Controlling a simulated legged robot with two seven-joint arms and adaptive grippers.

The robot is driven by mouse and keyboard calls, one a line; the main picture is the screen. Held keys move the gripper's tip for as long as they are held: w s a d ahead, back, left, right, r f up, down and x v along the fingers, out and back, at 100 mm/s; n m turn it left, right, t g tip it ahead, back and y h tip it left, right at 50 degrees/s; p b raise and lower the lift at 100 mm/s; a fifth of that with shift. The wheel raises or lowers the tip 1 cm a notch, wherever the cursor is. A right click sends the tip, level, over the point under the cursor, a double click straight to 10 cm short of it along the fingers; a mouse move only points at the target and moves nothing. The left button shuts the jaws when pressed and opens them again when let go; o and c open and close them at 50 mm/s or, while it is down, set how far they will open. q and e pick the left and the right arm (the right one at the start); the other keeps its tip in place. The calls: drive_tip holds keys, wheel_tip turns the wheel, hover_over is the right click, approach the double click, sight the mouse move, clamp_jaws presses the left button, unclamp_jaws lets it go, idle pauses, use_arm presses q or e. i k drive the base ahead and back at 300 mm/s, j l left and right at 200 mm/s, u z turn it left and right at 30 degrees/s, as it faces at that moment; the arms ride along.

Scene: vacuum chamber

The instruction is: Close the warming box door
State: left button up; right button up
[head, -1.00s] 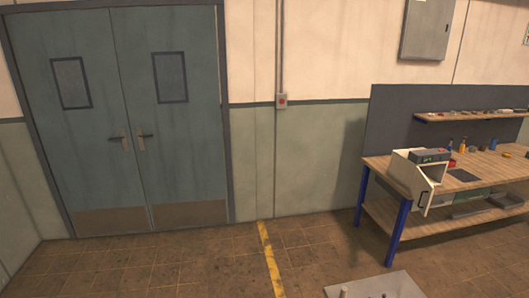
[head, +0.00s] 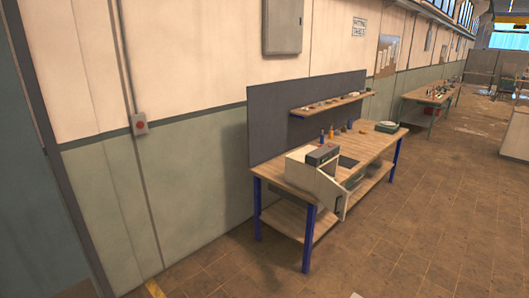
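The warming box (head: 302,170) is a small cream-white box with a dark grey control unit on top. It stands at the near left end of a wooden workbench. Its door (head: 330,190) is a cream panel with a dark handle, on the box's right side facing the room. The door appears to stand out from the box and reach past the bench edge, so it looks open. The box's inside is hidden from this angle. Neither gripper shows in the head view.
The workbench (head: 375,148) has blue legs, a lower shelf and a grey back panel with a narrow shelf. Bottles and a green container (head: 387,127) stand on it. A second bench (head: 430,95) stands farther back. The tiled floor (head: 430,220) before the bench is open.

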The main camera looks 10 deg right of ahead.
sight(335, 197)
drive_tip(key=i+j+z, duration=0.3)
drive_tip(key=z, duration=0.15)
drive_tip(key=i+j+z, duration=0.5)
drive_tip(key=j+z, duration=0.35)
drive_tip(key=i+j, duration=0.5)
drive_tip(key=i, duration=0.15)
drive_tip(key=i+j, duration=0.5)
drive_tip(key=i, duration=0.15)
